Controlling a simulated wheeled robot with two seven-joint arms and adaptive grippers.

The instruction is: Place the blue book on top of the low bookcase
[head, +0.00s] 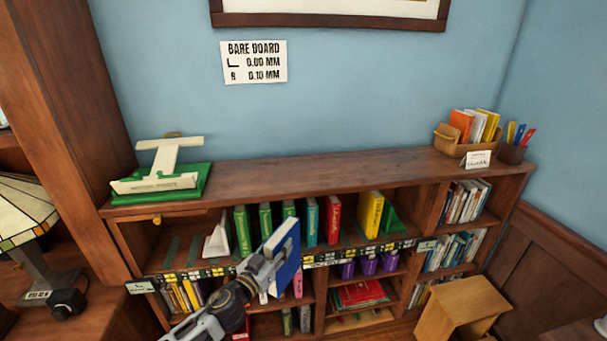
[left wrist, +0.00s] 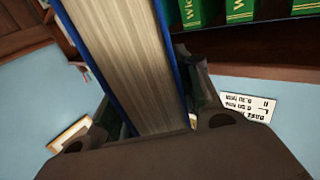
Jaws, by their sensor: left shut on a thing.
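The blue book (head: 286,262) is held upright and slightly tilted in my left gripper (head: 262,268), in front of the low bookcase's upper shelf. In the left wrist view the book (left wrist: 125,60) shows its page edges and blue covers between the two fingers of my left gripper (left wrist: 150,115), which is shut on it. The low bookcase (head: 320,172) has a long wooden top, bare in the middle. The book is below the level of that top. Part of the book's lower end is hidden by the gripper. My right gripper is not in view.
A green-and-cream stand (head: 160,182) sits on the top's left end. A box of books (head: 470,132) and a pencil cup (head: 512,153) stand on its right end. Green books (head: 243,230) and a yellow book (head: 369,214) stand on the upper shelf. A wooden stool (head: 463,305) is at lower right.

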